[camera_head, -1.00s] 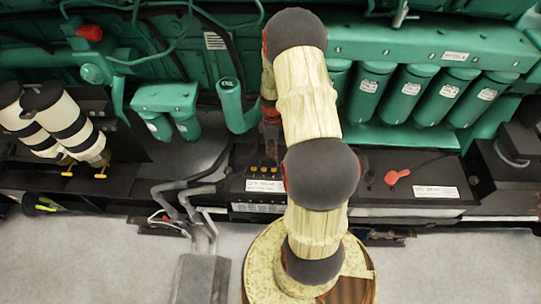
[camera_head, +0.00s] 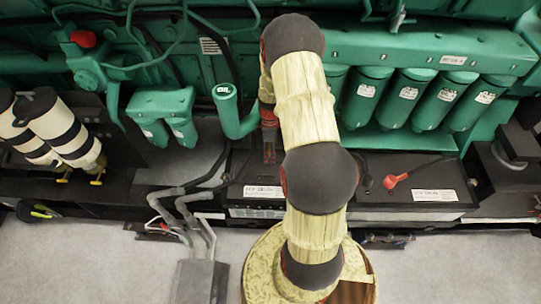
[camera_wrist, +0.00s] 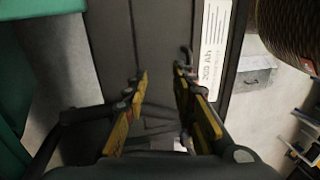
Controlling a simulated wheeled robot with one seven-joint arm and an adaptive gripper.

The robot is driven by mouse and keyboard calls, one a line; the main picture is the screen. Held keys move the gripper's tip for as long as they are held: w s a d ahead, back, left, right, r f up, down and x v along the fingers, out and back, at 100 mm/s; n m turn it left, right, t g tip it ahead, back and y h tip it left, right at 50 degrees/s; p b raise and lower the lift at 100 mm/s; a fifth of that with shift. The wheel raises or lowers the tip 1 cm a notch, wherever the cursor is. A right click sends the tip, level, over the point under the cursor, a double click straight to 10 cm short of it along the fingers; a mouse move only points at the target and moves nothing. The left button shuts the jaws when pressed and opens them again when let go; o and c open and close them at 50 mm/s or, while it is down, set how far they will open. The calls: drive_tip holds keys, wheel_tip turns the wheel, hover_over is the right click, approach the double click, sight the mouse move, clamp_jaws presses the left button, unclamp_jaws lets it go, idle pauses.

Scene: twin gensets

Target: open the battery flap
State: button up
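Two black batteries with white labels lie along the genset's base. The left battery (camera_head: 236,190) is by my wrist, and the right battery (camera_head: 405,207) has a red-ended lead on top. My gripper is mostly lost against the dark left battery in the head view. In the wrist view my gripper (camera_wrist: 161,88) is open, its two yellow-padded fingers apart over a dark surface (camera_wrist: 130,35). I see nothing held. A white label (camera_wrist: 213,50) reading "200 Ah" runs beside the right finger. The flap's outline and position are not clear.
Grey cables (camera_head: 180,205) run from a grey floor box (camera_head: 200,275) to the left battery's side. Green filters (camera_head: 405,95) and a green oil filler (camera_head: 226,100) stand behind. Open grey floor (camera_head: 80,260) lies in front.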

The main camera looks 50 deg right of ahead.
wheel_tip(320, 180, up, 12)
drive_tip(key=w+d, duration=0.1)
drive_tip(key=d, duration=0.1)
drive_tip(key=shift+w+f, duration=0.15)
drive_tip(key=shift+w, duration=0.1)
idle(0.6)
